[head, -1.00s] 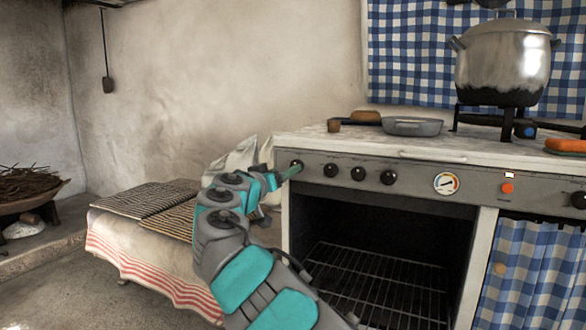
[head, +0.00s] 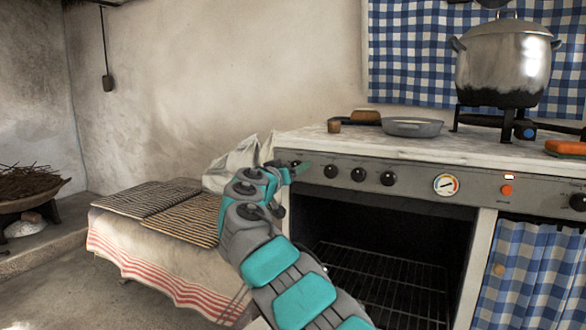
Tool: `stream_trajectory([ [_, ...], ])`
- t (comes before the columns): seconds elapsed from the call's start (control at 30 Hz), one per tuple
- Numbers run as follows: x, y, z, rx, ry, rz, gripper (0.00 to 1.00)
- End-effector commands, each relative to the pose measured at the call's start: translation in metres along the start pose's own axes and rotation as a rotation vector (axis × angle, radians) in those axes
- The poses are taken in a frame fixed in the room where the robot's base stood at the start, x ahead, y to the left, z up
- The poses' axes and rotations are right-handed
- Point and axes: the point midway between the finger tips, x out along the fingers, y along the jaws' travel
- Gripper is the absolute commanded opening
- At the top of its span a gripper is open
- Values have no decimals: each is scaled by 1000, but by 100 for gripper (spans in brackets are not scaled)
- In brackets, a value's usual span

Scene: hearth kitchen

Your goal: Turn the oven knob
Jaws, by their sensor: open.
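The oven front panel (head: 420,180) carries a row of black knobs at its left, among them a middle knob (head: 358,174) and a right knob (head: 388,178). The leftmost knob (head: 296,163) is partly hidden behind my gripper. A round dial (head: 446,185) with a coloured scale sits farther right. My gripper (head: 303,169) is open, at the left end of the panel, close to the leftmost knob and just left of the knob beside it (head: 331,170). I cannot tell whether its fingers touch a knob.
The oven cavity (head: 385,240) with a wire rack is open below the panel. A large pot (head: 503,62) and a shallow pan (head: 413,127) stand on top. A bench with striped mats (head: 150,198) is at the left.

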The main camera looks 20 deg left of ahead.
Motion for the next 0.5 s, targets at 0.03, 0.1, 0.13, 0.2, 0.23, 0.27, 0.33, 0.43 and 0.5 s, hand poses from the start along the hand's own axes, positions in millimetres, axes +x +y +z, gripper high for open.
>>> stream_trajectory([
  [0.03, 0, 0, 0, 0, 0, 0, 78],
  [0.1, 0, 0, 0, 0, 0, 0, 75],
  [0.13, 0, 0, 0, 0, 0, 0, 72],
  [0.2, 0, 0, 0, 0, 0, 0, 64],
  [0.23, 0, 0, 0, 0, 0, 0, 60],
  [0.27, 0, 0, 0, 0, 0, 0, 57],
  [0.33, 0, 0, 0, 0, -1, 0, 49],
  [0.43, 0, 0, 0, 0, -1, 0, 38],
  [0.5, 0, 0, 0, 0, -1, 0, 30],
])
